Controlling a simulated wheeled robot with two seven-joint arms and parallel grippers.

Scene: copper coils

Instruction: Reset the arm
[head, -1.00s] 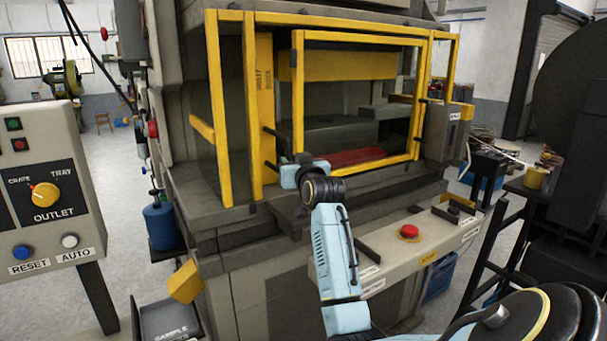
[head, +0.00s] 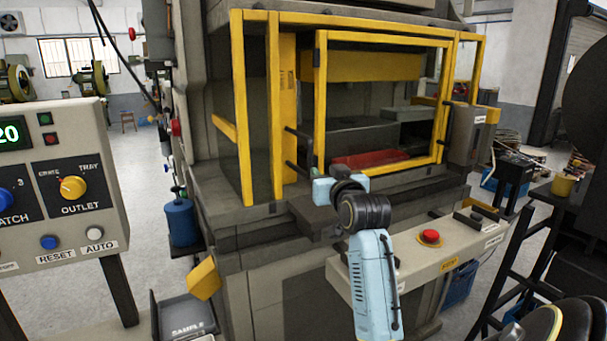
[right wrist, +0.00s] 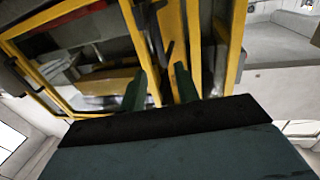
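My right arm, light blue with a black wrist, reaches up in front of the press in the head view. Its gripper (head: 325,190) is by the press's front ledge, below the yellow-framed guard door (head: 382,35); its fingers are hard to make out there. In the right wrist view the two dark green fingers (right wrist: 161,80) stand apart with nothing held between them. Yellow guard bars and a dark handle show beyond them. My left gripper is not in view.
A control panel (head: 55,190) with an outlet knob stands at the left. A red button (head: 430,237) sits on the press's front console (head: 403,262). A red piece (head: 370,159) lies inside the press. A sample bin (head: 160,318) is at bottom left. A dark rack stands right.

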